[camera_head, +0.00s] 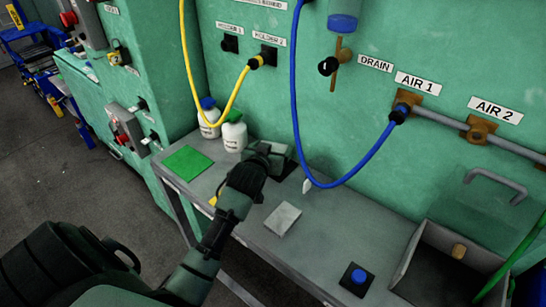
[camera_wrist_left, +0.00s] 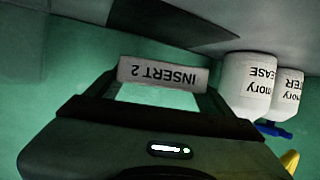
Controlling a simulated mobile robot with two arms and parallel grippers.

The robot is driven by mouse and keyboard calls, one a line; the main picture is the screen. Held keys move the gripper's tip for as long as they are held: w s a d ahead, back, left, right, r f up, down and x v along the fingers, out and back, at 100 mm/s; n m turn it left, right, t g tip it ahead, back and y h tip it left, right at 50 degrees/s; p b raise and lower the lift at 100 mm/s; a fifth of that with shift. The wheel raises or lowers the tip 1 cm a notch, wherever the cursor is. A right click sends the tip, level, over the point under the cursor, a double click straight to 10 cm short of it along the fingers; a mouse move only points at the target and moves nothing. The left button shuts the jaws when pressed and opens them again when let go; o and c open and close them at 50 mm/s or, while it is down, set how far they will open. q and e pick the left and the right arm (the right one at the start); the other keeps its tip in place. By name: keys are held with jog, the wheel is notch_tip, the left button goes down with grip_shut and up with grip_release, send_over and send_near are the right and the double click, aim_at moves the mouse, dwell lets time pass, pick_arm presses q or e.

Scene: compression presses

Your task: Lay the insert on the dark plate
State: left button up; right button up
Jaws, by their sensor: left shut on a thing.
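My left gripper (camera_head: 270,153) reaches in from the left over the bench, near its back edge. In the left wrist view its fingers (camera_wrist_left: 160,98) are shut on a light grey block labelled INSERT 2, the insert (camera_wrist_left: 163,74). The label reads upside down there. A dark flat patch on the bench, which looks like the dark plate (camera_wrist_left: 190,22), shows beyond the insert in the wrist view. In the head view the gripper hides most of that spot. I cannot tell whether the insert touches the plate. My right gripper is not in view.
Two white bottles (camera_head: 233,136) stand left of the gripper, by a green mat (camera_head: 187,163). A light grey block (camera_head: 283,218) lies nearer on the bench (camera_head: 320,248). A blue button (camera_head: 358,276) and a grey bin (camera_head: 412,250) are to the right. A blue hose (camera_head: 340,183) hangs close by.

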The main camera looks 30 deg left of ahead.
pick_arm(q)
notch_tip(320, 180, down, 3)
jog(key=shift+r, duration=0.15)
jog(key=shift+w+f, duration=0.25)
jog(key=shift+f, duration=0.2)
jog(key=shift+f, duration=0.15)
jog(key=o, duration=1.8)
jog(key=shift+c, duration=0.2)
jog(key=shift+s, duration=0.1)
